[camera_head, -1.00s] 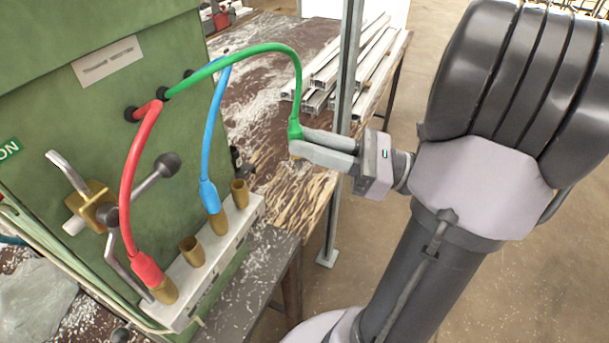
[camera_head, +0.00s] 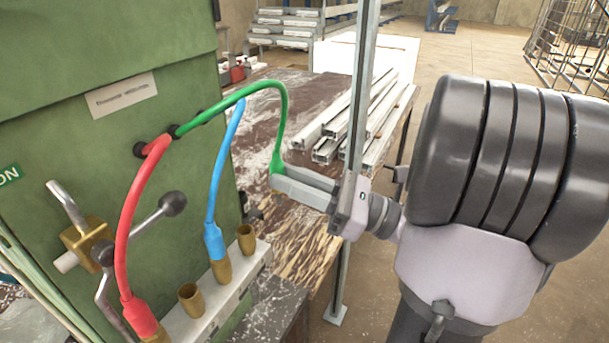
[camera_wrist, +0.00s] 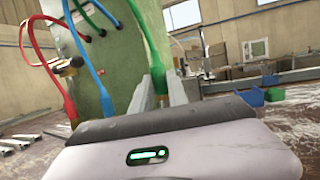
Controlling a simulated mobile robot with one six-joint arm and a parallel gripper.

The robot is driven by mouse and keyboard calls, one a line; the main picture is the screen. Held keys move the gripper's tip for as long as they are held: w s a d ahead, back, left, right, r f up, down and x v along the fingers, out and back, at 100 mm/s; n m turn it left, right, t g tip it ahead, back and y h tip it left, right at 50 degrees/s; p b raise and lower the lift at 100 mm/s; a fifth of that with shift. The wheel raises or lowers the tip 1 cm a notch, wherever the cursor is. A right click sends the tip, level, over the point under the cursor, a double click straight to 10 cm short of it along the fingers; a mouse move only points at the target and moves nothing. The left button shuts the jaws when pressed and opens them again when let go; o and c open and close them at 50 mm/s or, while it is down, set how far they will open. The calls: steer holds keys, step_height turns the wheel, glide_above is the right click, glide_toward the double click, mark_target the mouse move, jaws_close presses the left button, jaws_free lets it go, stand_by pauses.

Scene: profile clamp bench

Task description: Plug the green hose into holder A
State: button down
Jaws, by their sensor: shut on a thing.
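The green hose (camera_head: 284,110) arches out of the green machine box (camera_head: 90,140), and its free end hangs in my gripper (camera_head: 279,180). My gripper is shut on that end, above and to the right of the holder row. The pale holder block (camera_head: 185,325) carries a row of brass sockets. The red hose (camera_head: 125,240) and blue hose (camera_head: 216,190) sit in two. A middle socket (camera_head: 191,300) and the far socket (camera_head: 246,239) are empty. I cannot read any holder letters.
A metal post (camera_head: 357,110) stands beside my gripper. White profiles (camera_head: 330,140) lie on the worn table (camera_head: 290,225) behind. A lever with a black knob (camera_head: 173,204) sticks out from the machine left of the sockets.

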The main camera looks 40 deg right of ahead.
steer(key=w+a+p, duration=0.3)
steer(key=w+p, duration=0.1)
steer(key=w, duration=0.4)
stand_by(0.4)
steer(key=shift+f+b, duration=1.15)
stand_by(3.0)
steer(key=shift+f+b, duration=0.3)
steer(key=shift+f, duration=0.05)
steer(key=shift+f+b, duration=0.5)
steer(key=shift+f, duration=0.05)
stand_by(0.4)
steer(key=c, duration=1.2)
jaws_free()
steer(key=shift+d, duration=0.1)
